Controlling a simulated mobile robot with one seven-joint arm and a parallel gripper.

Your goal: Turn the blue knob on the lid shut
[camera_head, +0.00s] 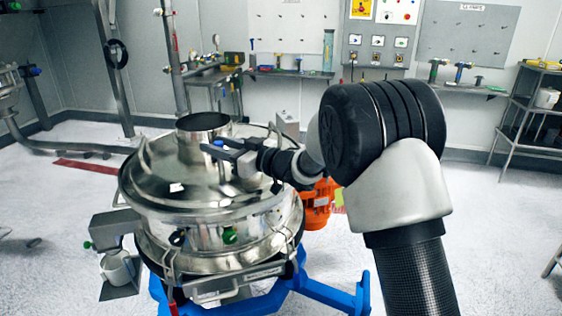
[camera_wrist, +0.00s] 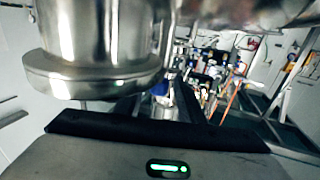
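The round steel sifter lid (camera_head: 165,178) sits on the sifter at the left of the head view. The blue knob (camera_head: 218,143) shows as a small blue patch beside the steel collar on the lid, partly hidden by my gripper (camera_head: 222,148). In the wrist view the blue knob (camera_wrist: 169,98) shows small, beyond and between the dark fingers of my gripper (camera_wrist: 160,105). The fingers look apart, with a gap between them. I cannot tell whether either finger touches the knob.
The steel collar (camera_head: 203,122) rises close to my fingers and fills the upper left of the wrist view (camera_wrist: 95,60). A grey box-like fitting (camera_head: 287,123) stands behind the lid. Blue base legs (camera_head: 335,293) and an orange part (camera_head: 318,205) lie lower.

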